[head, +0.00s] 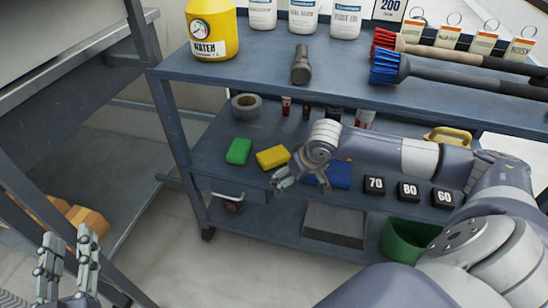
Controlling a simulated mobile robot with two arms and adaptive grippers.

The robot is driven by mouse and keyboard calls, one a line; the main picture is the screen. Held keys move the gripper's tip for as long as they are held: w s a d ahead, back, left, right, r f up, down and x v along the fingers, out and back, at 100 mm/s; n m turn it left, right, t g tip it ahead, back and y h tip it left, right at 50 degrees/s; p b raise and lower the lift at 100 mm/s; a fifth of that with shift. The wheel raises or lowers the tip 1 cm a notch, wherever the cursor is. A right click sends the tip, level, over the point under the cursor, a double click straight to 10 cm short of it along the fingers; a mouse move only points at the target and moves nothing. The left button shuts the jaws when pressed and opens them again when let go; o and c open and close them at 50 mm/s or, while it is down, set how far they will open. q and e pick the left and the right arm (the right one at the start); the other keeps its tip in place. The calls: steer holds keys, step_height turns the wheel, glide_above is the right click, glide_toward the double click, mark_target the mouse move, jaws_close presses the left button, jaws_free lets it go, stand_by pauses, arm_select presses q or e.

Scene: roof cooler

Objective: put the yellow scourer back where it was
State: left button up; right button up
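The yellow scourer (272,158) lies flat on the cart's middle shelf, just right of a green scourer (238,151). A blue scourer or block (339,175) lies further right, partly hidden by my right gripper. My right gripper (281,180) is over the shelf's front edge, just in front of and below the yellow scourer in the picture. I see no scourer in it; its finger gap is too small and side-on to judge. My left gripper (68,258) is at the lower left, fingers apart and empty, away from the cart.
The cart's top shelf (240,65) holds a yellow jug (212,28), white bottles, a torch (301,64) and brushes. A tape roll (246,105), small tubes and black numbered blocks (408,191) share the middle shelf. A green bucket (405,238) is below. A bench stands left.

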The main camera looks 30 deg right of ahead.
steer(key=s+a+r+m+y, duration=0.2)
steer(key=a+m+y, duration=0.15)
steer(key=a, duration=0.65)
steer(key=s+a+r+m+g+y, duration=0.1)
steer(key=s+a+r+m+y, duration=0.3)
steer(key=a, duration=0.6)
steer(key=s+a+m+y, duration=0.1)
steer(key=a+m+y, duration=0.1)
steer(key=a+y, duration=0.5)
steer(key=a+r+m+t+y, duration=0.2)
steer(key=a+r+m+t, duration=0.15)
steer(key=r+m, duration=0.5)
steer(key=a+r+m+t+y, duration=0.3)
steer(key=a+r+m, duration=0.1)
steer(key=r+m, duration=0.4)
steer(key=w+d+r+m+t+h, duration=0.15)
steer(key=d+m+t+h, duration=0.3)
steer(key=m, duration=0.85)
steer(key=w+d+m+t+h, duration=0.25)
steer(key=m+t+h, duration=0.2)
steer(key=m, duration=0.85)
steer(key=d+f+m+h, duration=0.4)
steer(key=f+m+h, duration=0.1)
steer(key=m, duration=1.1)
steer(key=shift+s+f+g, duration=0.35)
steer(key=shift+f, duration=0.2)
